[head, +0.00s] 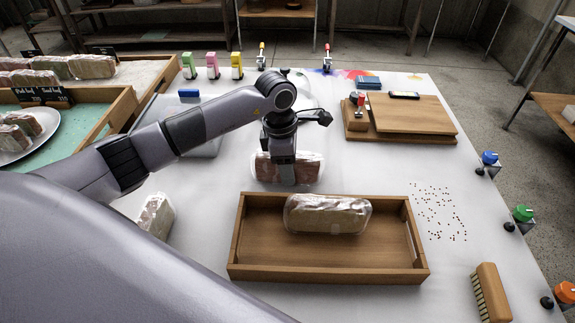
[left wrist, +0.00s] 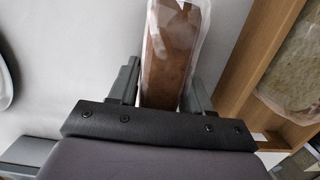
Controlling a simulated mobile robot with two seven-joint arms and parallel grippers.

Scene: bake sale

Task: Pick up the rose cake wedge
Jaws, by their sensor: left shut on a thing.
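My left gripper (head: 283,178) reaches down onto a clear-wrapped, reddish-brown cake wedge (head: 307,170) just behind the wooden tray. In the left wrist view the fingers (left wrist: 160,92) stand on either side of the wrapped wedge (left wrist: 172,45), and the gripper is shut on it. The wedge looks like the rose one, though I see no label on it. The arm hides its middle in the head view. I cannot tell whether it still touches the table. My right gripper is not in view.
A wooden tray (head: 325,274) holds another wrapped, paler wedge (head: 327,214). A third wrapped wedge (head: 156,215) lies at the left under my arm. A brush (head: 491,293) lies at the front right. Wooden boards (head: 412,117) are at the back right.

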